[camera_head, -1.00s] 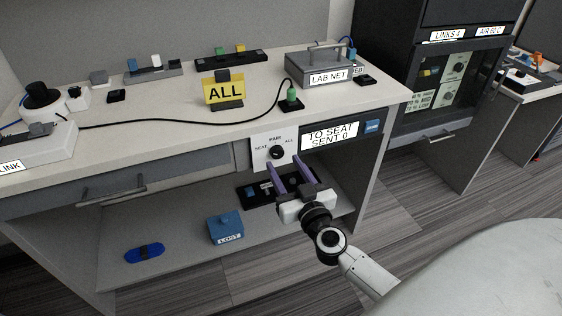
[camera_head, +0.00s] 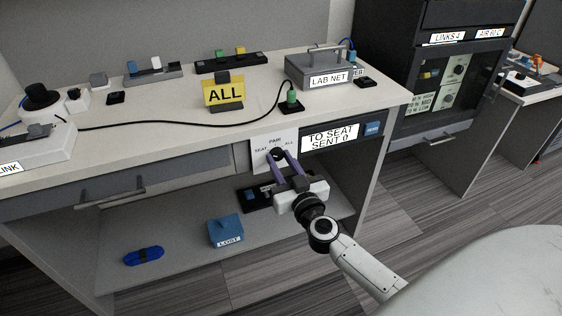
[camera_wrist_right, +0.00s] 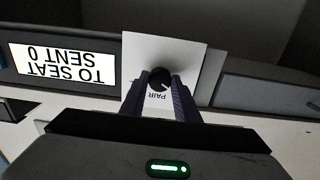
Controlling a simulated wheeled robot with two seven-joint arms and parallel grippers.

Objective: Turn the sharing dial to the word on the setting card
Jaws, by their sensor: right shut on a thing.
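The sharing dial (camera_head: 277,154) is a small black knob on a white plate (camera_head: 258,160) on the desk front, marked SEAT, PAIR and ALL. My right gripper (camera_head: 278,156) is shut on the dial, its two purple fingers on either side of the knob. In the right wrist view the dial (camera_wrist_right: 159,77) sits between the fingertips (camera_wrist_right: 159,84), above the upside-down word PAIR. I cannot clearly tell where its mark points. The yellow setting card (camera_head: 224,93) stands on the desk and reads ALL. The display (camera_head: 330,137) reads TO SEAT, SENT 0. My left gripper is out of view.
A LAB NET box (camera_head: 322,70), a green plug (camera_head: 291,98) and a black cable are on the desk. Below the dial, a shelf holds a dark tray (camera_head: 252,198), a blue LOST box (camera_head: 226,231) and a blue case (camera_head: 144,256).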

